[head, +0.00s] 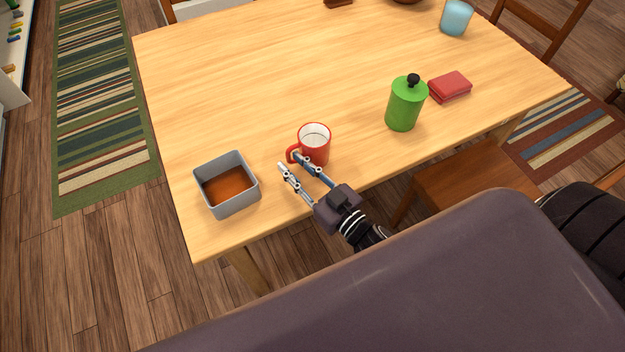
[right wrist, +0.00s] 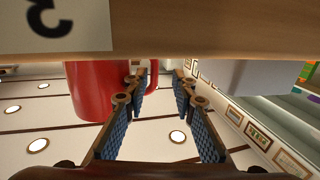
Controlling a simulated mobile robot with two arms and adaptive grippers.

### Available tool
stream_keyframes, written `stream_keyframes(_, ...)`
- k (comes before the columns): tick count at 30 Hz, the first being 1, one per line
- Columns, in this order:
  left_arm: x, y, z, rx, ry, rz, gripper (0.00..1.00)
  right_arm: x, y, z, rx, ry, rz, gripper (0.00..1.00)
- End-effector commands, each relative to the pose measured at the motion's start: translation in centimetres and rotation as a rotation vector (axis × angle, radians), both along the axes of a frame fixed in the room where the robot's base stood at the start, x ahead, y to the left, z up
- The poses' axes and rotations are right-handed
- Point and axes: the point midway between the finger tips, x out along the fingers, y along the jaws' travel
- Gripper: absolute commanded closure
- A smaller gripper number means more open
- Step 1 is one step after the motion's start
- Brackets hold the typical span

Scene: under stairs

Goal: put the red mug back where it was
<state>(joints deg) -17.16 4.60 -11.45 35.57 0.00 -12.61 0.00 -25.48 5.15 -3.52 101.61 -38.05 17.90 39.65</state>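The red mug (head: 314,146) stands upright near the front edge of the wooden table, its handle toward the lower left. It has a pale inside. My right gripper (head: 289,161) is beside the mug at its handle side, fingers apart. One finger overlaps the mug's lower front in the head view. In the right wrist view the mug (right wrist: 95,92) is left of the gripper (right wrist: 157,78), with its handle showing between the open fingertips. I cannot tell whether a finger touches the handle. My left gripper is not in view.
A grey box (head: 242,162) with brown contents stands left of the gripper on the table (head: 235,80). A green bottle (head: 404,106) with a black top and a red block (head: 450,86) are to the right. A blue cup (head: 456,17) stands farther back. The table's middle is clear.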

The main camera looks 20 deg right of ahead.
Motion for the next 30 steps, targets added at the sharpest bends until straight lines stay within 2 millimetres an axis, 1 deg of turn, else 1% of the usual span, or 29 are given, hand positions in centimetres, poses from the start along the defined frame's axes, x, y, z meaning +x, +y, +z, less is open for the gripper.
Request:
stream_keyframes(1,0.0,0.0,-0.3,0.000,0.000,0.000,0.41,-1.3,-0.3,-0.3,-0.002,0.004,0.001,0.76)
stream_keyframes(6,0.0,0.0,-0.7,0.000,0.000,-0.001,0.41,-4.8,-1.3,-0.3,-0.001,0.004,0.000,0.76)
stream_keyframes(9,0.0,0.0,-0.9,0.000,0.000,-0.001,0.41,-6.4,-1.8,-0.1,-0.001,0.002,0.001,0.76)
stream_keyframes(12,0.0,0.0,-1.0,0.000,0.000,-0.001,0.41,-7.5,-2.2,-0.1,-0.002,0.002,0.000,0.76)
stream_keyframes(18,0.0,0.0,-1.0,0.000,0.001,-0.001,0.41,-8.5,-2.4,0.1,0.000,0.000,0.001,0.76)
stream_keyframes(30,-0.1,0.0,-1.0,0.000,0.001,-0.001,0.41,-8.4,-2.4,0.1,-0.001,-0.001,0.001,0.76)
